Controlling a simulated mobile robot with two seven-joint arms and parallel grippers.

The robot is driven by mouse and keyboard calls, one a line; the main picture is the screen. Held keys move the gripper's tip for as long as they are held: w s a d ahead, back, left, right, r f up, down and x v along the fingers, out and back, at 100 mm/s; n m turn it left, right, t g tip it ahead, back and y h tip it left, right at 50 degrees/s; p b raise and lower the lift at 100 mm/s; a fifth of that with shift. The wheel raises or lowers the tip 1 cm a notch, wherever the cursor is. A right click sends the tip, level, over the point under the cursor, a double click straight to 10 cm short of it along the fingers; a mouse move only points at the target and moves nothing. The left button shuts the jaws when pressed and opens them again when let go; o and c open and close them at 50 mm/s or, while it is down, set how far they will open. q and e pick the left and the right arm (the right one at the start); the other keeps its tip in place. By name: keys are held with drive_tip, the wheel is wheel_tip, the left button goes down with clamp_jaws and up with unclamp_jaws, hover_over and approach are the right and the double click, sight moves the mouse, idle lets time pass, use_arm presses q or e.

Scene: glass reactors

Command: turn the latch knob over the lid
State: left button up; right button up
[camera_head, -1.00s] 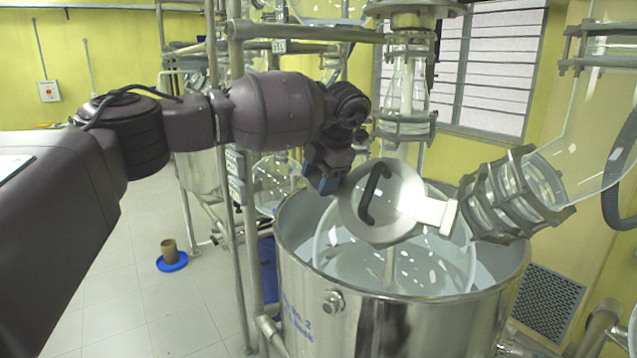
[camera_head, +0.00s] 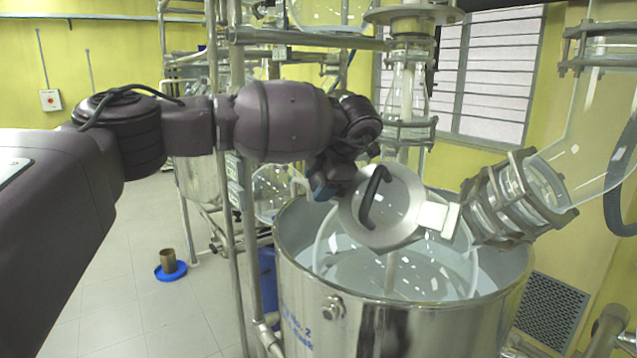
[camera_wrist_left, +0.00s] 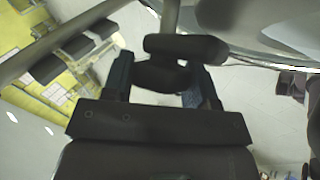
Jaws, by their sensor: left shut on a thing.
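The lid (camera_head: 400,205) is a round metal disc with a black curved handle (camera_head: 372,197), tilted over the mouth of the reactor in the head view. My left gripper (camera_head: 326,186) is at the lid's left edge. In the left wrist view, my left gripper (camera_wrist_left: 168,78) is shut on the dark latch knob (camera_wrist_left: 185,48), which has a rounded bar shape between and beyond the two fingers. In the head view the knob is hidden by the gripper and wrist, so its exact angle cannot be told. My right gripper is not in view.
The steel vessel (camera_head: 400,325) stands below the lid, around a glass vessel (camera_head: 345,258). A clamped glass pipe (camera_head: 515,195) is close to the right of the lid. Vertical steel posts (camera_head: 243,200) stand behind my left arm. Open floor (camera_head: 125,290) lies at the left.

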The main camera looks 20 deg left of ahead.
use_arm(q)
drive_tip(key=shift+r, duration=0.1)
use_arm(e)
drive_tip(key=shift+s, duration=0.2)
use_arm(q)
drive_tip(key=o, duration=0.9)
drive_tip(key=shift+w+d, duration=0.1)
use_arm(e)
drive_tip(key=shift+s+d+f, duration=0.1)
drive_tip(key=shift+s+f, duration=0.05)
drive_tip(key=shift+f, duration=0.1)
use_arm(q)
drive_tip(key=shift+d+r, duration=0.1)
drive_tip(key=shift+r, duration=0.05)
drive_tip(key=b+v, duration=0.1)
drive_tip(key=v, duration=0.9)
drive_tip(key=shift+d+r, duration=0.1)
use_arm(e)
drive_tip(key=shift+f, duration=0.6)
